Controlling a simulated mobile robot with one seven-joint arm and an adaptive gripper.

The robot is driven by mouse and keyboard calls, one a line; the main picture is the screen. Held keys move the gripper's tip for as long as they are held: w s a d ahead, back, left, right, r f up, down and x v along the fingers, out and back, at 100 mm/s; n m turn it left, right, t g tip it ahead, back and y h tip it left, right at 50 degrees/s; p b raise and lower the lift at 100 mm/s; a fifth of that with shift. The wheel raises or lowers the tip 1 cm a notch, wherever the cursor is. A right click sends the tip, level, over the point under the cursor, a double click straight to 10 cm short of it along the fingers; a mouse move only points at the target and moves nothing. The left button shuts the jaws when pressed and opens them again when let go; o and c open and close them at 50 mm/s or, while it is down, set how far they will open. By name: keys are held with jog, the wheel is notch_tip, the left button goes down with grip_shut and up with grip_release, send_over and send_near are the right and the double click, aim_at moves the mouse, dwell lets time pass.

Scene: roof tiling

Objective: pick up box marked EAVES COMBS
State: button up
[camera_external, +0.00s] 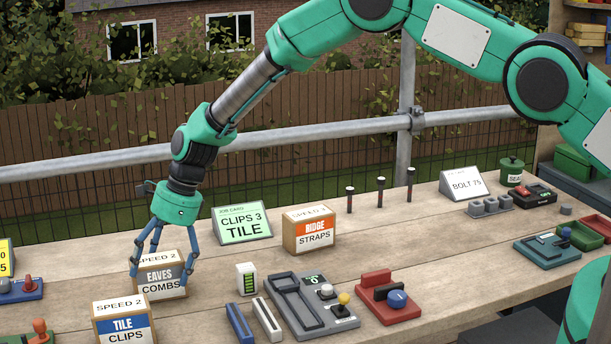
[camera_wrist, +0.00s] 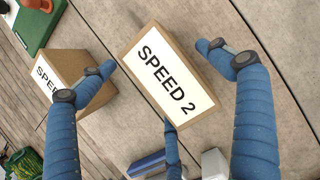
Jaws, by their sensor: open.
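The cardboard box marked EAVES COMBS (camera_external: 160,281) stands upright on the wooden bench, left of middle, with a dark label band and a white SPEED top. My gripper (camera_external: 162,268) is right above it, pointing down, with open blue fingers spread around the box's upper part. In the wrist view, the box's white top reading SPEED 2 (camera_wrist: 170,75) lies between the fingers of my gripper (camera_wrist: 155,78). One finger is to each side and a third is at the lower edge. I cannot tell whether any finger touches the box.
The TILE CLIPS box (camera_external: 122,325) stands close in front and shows at left in the wrist view (camera_wrist: 72,68). A white block (camera_external: 247,279) and blue bar (camera_external: 239,323) stand right.

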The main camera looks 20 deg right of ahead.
jog(key=shift+f, duration=0.1)
dwell(0.4)
jog(key=c, duration=1.6)
jog(key=shift+c, duration=0.4)
jog(key=shift+r, duration=0.6)
notch_tip(320, 180, up, 3)
jog(key=shift+a+r, duration=0.1)
jog(key=s+d+r, duration=0.1)
jog(key=s+d, duration=1)
jog(key=shift+s, duration=0.4)
jog(key=shift+r, duration=0.1)
